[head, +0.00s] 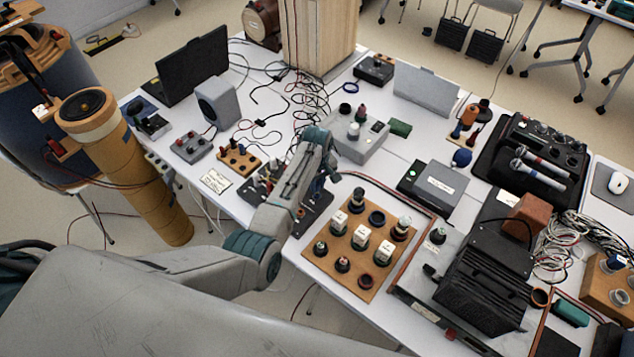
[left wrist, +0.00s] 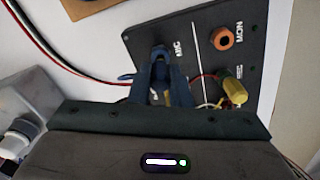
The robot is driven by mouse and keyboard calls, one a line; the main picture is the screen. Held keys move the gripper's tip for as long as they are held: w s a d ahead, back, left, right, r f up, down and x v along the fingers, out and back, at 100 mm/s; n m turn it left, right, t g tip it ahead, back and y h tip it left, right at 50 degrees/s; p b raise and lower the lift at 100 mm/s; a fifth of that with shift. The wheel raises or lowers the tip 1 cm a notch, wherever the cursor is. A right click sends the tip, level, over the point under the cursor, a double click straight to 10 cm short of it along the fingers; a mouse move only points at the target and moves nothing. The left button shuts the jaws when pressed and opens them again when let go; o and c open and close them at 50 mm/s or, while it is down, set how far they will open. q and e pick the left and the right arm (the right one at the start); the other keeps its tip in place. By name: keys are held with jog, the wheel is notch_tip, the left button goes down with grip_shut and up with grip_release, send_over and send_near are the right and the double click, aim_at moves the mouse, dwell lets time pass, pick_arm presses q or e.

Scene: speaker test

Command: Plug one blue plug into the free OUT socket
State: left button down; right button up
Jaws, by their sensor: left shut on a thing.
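My left gripper (left wrist: 160,80) is shut on a blue plug (left wrist: 158,52), mostly hidden between its fingers, at a dark panel (left wrist: 192,45) in the left wrist view. The plug is over or at a socket beside a label like "MIC"; I cannot tell whether it is seated. An orange-red socket (left wrist: 222,38) marked "MON" is to its right, and a yellow plug (left wrist: 232,90) stands below that. I cannot make out an OUT label. In the head view my left gripper (head: 318,188) reaches down to the dark panel (head: 313,214), and the arm hides part of it. My right gripper is not in view.
A wooden board (head: 335,262) with several knobs and labelled pieces lies right of the panel. A grey box (head: 365,148) stands behind. A small wooden block (head: 239,158) with terminals and a white card (head: 216,181) lie to the left. Red and black cables run close by.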

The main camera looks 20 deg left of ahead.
pick_arm(q)
jog(key=shift+p, duration=0.5)
dwell(0.9)
jog(key=shift+s+f+b, duration=0.1)
jog(key=shift+f+b, duration=0.55)
jog(key=shift+f, duration=0.35)
dwell(0.4)
jog(key=c, duration=1.3)
grip_release()
jog(key=shift+r+p, duration=1)
jog(key=shift+r, duration=2.8)
